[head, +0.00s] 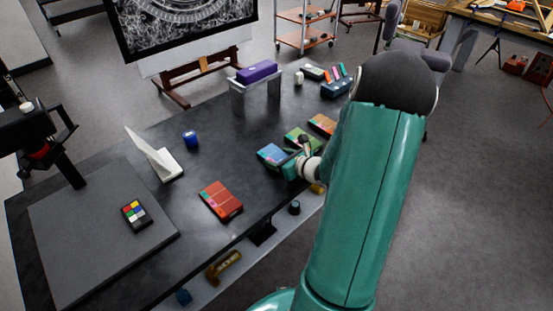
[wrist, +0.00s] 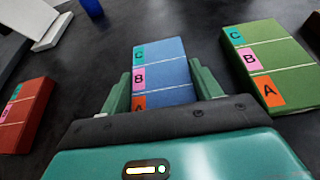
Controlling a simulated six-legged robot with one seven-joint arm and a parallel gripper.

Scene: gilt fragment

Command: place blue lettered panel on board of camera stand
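The blue lettered panel (wrist: 163,68), with C, B and A on teal, pink and orange tabs, lies flat on the dark table. It also shows in the head view (head: 272,154), partly covered by my gripper (head: 300,158). In the wrist view my gripper (wrist: 161,82) has one green finger on each side of the panel, close to its edges; firm contact cannot be made out. The camera stand (head: 68,168) stands at the left in the head view. Its grey board (head: 80,235) carries a small colour chart (head: 136,214).
A red panel (head: 221,201) and a green panel (head: 298,139) lie to either side. A white angled stand (head: 155,158) and a blue cylinder (head: 190,140) stand between the board and the blue panel. A purple block (head: 257,72) rests on a grey bridge behind.

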